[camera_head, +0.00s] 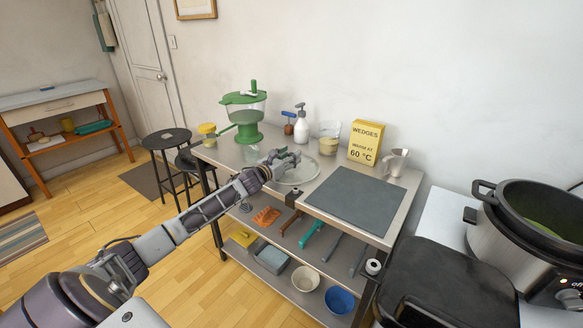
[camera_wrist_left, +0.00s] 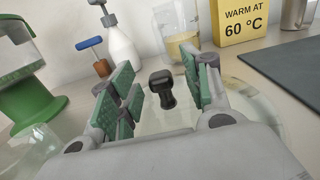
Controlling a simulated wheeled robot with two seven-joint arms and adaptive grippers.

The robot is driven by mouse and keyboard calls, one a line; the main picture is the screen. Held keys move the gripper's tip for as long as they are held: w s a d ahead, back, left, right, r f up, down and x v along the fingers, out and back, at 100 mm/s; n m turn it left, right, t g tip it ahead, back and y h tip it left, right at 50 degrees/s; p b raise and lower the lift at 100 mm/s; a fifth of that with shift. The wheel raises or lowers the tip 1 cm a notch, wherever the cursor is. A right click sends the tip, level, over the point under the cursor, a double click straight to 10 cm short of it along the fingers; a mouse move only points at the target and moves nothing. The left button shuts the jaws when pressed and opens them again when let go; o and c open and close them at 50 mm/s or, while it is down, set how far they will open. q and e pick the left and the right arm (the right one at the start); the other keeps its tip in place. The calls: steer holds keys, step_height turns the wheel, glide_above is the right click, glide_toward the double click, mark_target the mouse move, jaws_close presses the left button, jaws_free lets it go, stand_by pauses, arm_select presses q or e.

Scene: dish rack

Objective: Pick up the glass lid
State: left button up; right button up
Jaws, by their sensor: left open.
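The glass lid (camera_head: 303,173) is a clear round disc lying on the steel table, partly hidden by my left gripper (camera_head: 283,159) in the head view. In the left wrist view, the lid's black knob (camera_wrist_left: 162,90) stands upright between the green-padded fingers of my left gripper (camera_wrist_left: 158,77). The fingers are open, one side to the left and one to the right of the knob, with gaps. The lid's clear glass (camera_wrist_left: 255,105) spreads beneath and to the right. My right gripper is not in view.
A green-lidded appliance (camera_head: 245,115), a soap bottle (camera_head: 301,128) and a measuring jug (camera_head: 329,140) stand behind. A yellow box (camera_head: 364,142) and a metal pitcher (camera_head: 396,163) are at the back right. A grey mat (camera_head: 355,194) lies right of the lid.

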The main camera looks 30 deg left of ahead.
arm_select(q)
steer(key=shift+c, duration=0.5)
jaws_close()
steer(key=shift+r, duration=0.2)
